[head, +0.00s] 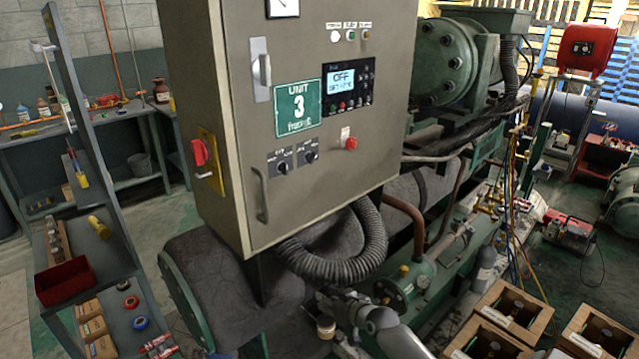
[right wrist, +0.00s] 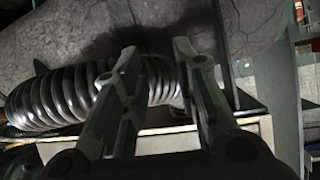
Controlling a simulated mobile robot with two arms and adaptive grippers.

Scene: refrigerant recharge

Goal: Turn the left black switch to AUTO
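The left black switch (head: 283,166) is a small rotary knob on a dark plate on the front of the grey control cabinet (head: 215,100). A second black switch (head: 309,156) sits just to its right. The plate lettering and the exact knob position are too small to read. My right gripper (head: 338,303) is low in front of the machine, below the cabinet and well apart from the switches. My left gripper is not in view.
A black corrugated hose (head: 345,262) loops under the cabinet, close to my right gripper; it also shows in the right wrist view (right wrist: 65,95). The cabinet has a red emergency button (head: 350,143), a lower handle (head: 262,195) and a red side switch (head: 199,152). Open boxes (head: 510,310) stand lower right.

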